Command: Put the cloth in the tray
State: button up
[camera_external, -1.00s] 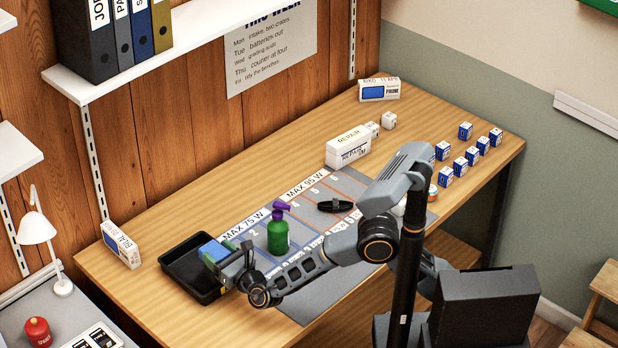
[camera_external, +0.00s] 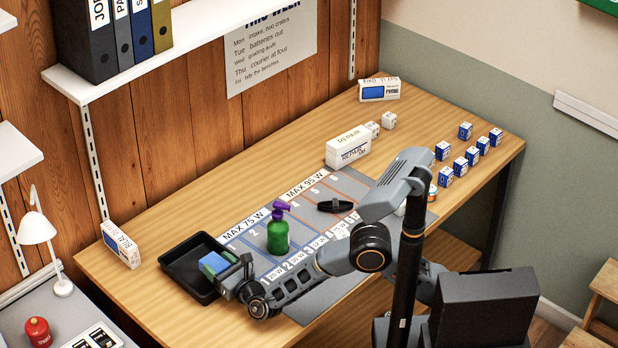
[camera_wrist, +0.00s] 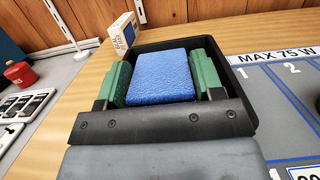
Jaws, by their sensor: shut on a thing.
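The blue cloth (camera_external: 213,263) looks like a thick folded block with a textured face. My gripper (camera_external: 222,264) is shut on it, and in the wrist view the cloth (camera_wrist: 163,76) sits between the two green finger pads of my gripper (camera_wrist: 162,80). The black tray (camera_external: 182,262) lies at the left end of the wooden bench. The cloth and the fingertips are over the tray's inside, low, near its right part. The tray (camera_wrist: 235,84) also surrounds them in the wrist view. Whether the cloth touches the tray floor is hidden.
A green spray bottle with a purple top (camera_external: 278,234) stands right of the tray on the grey marked mat (camera_external: 300,310). A white box (camera_external: 121,244) stands behind the tray to the left. A black clamp-like item (camera_external: 335,206) and several small blue-white boxes lie farther right.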

jog(key=shift+f, duration=0.15)
jog(key=o, duration=1)
jog(key=shift+c, duration=0.2)
jog(key=shift+r+p, duration=0.4)
jog(key=shift+r, duration=0.05)
jog(key=shift+r+p, duration=0.5)
jog(key=v, duration=0.8)
jog(key=b+v, duration=0.1)
jog(key=v, duration=0.3)
jog(key=shift+f, duration=0.35)
